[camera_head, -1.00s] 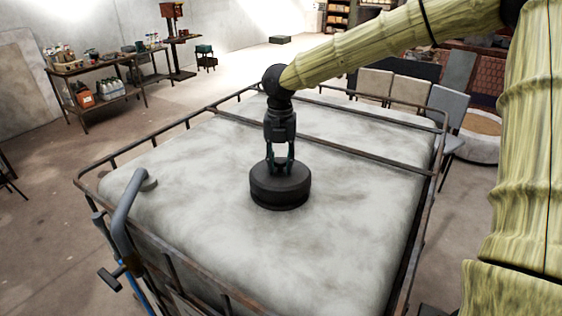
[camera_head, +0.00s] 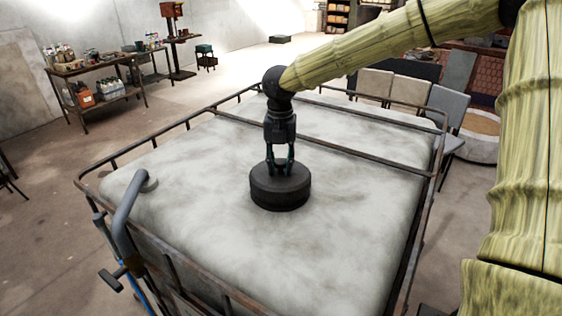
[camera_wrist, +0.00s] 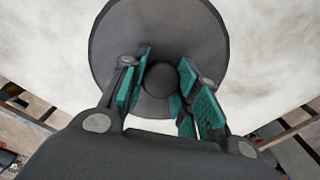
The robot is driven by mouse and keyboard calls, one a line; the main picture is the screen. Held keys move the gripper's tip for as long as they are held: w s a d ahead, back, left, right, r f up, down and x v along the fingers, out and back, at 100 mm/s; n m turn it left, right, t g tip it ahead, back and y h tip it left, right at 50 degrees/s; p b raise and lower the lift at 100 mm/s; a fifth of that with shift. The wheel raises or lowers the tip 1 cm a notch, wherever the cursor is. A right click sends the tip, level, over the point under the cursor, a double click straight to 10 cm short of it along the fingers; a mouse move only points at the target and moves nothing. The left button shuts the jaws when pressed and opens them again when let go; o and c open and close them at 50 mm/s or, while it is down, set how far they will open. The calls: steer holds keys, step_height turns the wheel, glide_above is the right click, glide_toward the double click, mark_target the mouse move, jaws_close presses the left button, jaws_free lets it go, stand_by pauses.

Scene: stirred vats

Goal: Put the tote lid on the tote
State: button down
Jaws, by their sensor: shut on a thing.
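The tote lid (camera_head: 280,195) is a thick, dark round disc with a knob in its middle. It sits at the middle of the top of the large whitish tote (camera_head: 200,220), which stands in a rusty metal cage. My gripper (camera_head: 280,168) points down over the lid, with its teal-padded fingers around the knob. In the wrist view the lid (camera_wrist: 160,20) fills the upper middle, and the fingers of my gripper (camera_wrist: 160,82) are on either side of the knob. The lid looks level. Its underside and any opening below it are hidden.
Cage rails (camera_head: 330,148) run around and across the tote top. A grey bent pipe (camera_head: 125,215) rises at the front left corner. A table with bottles (camera_head: 100,65) stands at the back left, and chairs (camera_head: 410,88) stand behind on the right.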

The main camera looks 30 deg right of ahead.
mark_target(280, 162)
steer(key=shift+f+b, duration=0.3)
steer(key=shift+f, duration=0.55)
stand_by(0.6)
steer(key=shift+r+p, duration=0.85)
steer(key=shift+p, duration=0.1)
stand_by(0.8)
steer(key=shift+f, duration=0.85)
stand_by(0.7)
steer(key=c, duration=1.3)
jaws_free()
steer(key=shift+c, duration=0.2)
steer(key=shift+r, duration=5.55)
